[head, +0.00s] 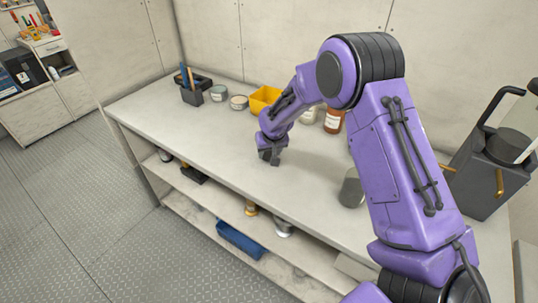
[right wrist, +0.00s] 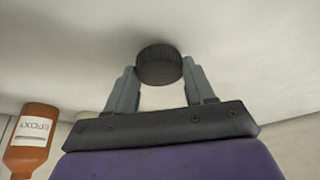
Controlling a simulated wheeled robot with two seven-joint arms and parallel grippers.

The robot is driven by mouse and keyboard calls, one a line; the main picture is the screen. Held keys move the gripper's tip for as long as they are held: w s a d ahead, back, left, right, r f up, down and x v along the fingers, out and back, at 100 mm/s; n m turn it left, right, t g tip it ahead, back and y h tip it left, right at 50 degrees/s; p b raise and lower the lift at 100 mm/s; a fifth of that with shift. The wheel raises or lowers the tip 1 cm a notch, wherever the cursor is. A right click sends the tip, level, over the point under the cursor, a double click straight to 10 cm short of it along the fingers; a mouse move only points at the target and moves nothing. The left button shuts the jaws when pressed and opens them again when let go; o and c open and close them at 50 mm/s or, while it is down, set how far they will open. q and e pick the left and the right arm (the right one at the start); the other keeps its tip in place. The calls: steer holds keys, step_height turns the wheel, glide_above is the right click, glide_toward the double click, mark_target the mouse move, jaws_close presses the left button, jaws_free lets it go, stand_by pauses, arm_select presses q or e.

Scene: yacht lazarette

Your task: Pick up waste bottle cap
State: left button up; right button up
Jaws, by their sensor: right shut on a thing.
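In the right wrist view the waste bottle cap (right wrist: 160,65) is a dark, round cap with a ribbed side. It sits between the two grey fingertips of my right gripper (right wrist: 160,72), which is shut on it. The pale worktop lies just beyond the cap. In the head view my right gripper (head: 270,157) points down at the middle of the worktop (head: 215,150), and the cap is hidden there. I cannot tell whether the cap touches the worktop. My left gripper is not in view.
A dark tool caddy (head: 196,90), tins (head: 238,102), a yellow bin (head: 264,99) and a brown epoxy bottle (head: 334,121) stand along the back. A grey cylinder (head: 351,188) stands right of the gripper. A blue tray (head: 240,240) lies on the lower shelf. The worktop's left front is clear.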

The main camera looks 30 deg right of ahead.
steer(key=shift+w+r+b, duration=0.1)
steer(key=shift+r+b, duration=0.3)
steer(key=shift+r, duration=0.4)
steer(key=s+a+r+p, duration=0.1)
steer(key=s+a+r, duration=0.3)
steer(key=s+r, duration=0.6)
steer(key=s, duration=0.3)
steer(key=shift+s+r, duration=0.15)
steer(key=shift+s, duration=0.15)
